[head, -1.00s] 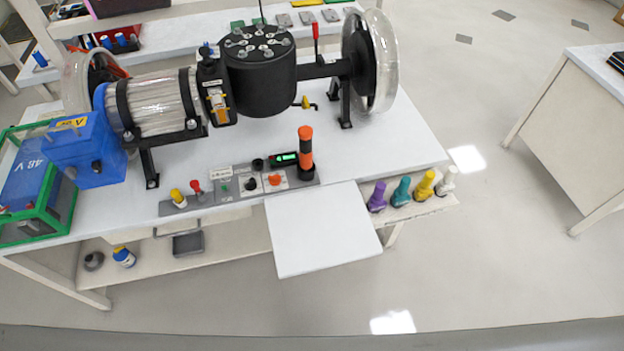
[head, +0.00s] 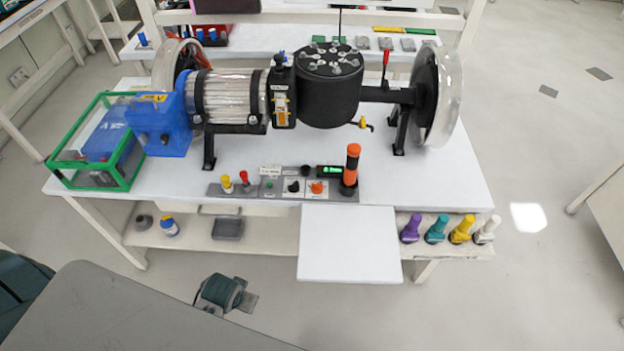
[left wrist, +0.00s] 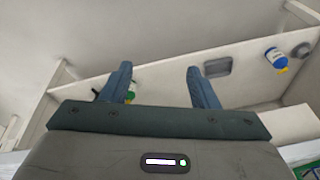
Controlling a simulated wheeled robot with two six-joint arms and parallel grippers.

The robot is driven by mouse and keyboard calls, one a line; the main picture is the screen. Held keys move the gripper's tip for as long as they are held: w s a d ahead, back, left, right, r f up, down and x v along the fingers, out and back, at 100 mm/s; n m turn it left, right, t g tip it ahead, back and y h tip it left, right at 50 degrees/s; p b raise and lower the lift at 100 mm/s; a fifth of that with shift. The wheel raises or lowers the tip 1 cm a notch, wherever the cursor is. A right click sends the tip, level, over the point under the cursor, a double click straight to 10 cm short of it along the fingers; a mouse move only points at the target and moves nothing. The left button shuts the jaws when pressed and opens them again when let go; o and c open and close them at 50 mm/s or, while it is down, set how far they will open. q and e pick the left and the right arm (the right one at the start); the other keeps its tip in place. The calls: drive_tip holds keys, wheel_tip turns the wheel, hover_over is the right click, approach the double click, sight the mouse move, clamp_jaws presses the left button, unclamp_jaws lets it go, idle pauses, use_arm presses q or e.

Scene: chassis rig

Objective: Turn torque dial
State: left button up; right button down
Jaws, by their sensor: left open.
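A grey control panel (head: 250,189) lies along the front of the white bench top. It carries a black knob (head: 293,186) and an orange knob (head: 317,187) on white plates; I cannot read which one is the torque dial. A small green-lit display (head: 329,170) sits behind them, and an orange and black handle (head: 351,168) stands upright at the panel's right end. My left gripper (left wrist: 160,72) is open and empty in the left wrist view, with the bench's lower shelf beyond its fingers. It is well apart from the panel. My right gripper is not in view.
The motor rig (head: 228,98) with its black drum (head: 328,98) stands behind the panel. A green-framed box (head: 100,150) is at left. A white board (head: 349,243) juts out in front, beside several coloured knobs (head: 436,230). A dark tray (head: 228,228) is on the lower shelf.

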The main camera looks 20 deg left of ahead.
use_arm(q)
drive_tip(key=w+d+r, duration=0.2)
drive_tip(key=w+r, duration=0.3)
drive_tip(key=r, duration=0.5)
wheel_tip(320, 180, up, 10)
drive_tip(key=r+g+h, duration=0.1)
drive_tip(key=g, duration=0.2)
hover_over(317, 186)
drive_tip(key=w, duration=0.1)
drive_tip(key=shift+m, duration=0.3)
wheel_tip(317, 186, down, 10)
drive_tip(key=p, duration=0.2)
drive_tip(key=shift+w+r+p, duration=0.1)
drive_tip(key=shift+r+p, duration=0.15)
drive_tip(key=shift+p, duration=0.1)
drive_tip(key=shift+f, duration=0.8)
drive_tip(key=c, duration=1)
drive_tip(key=shift+r, duration=0.1)
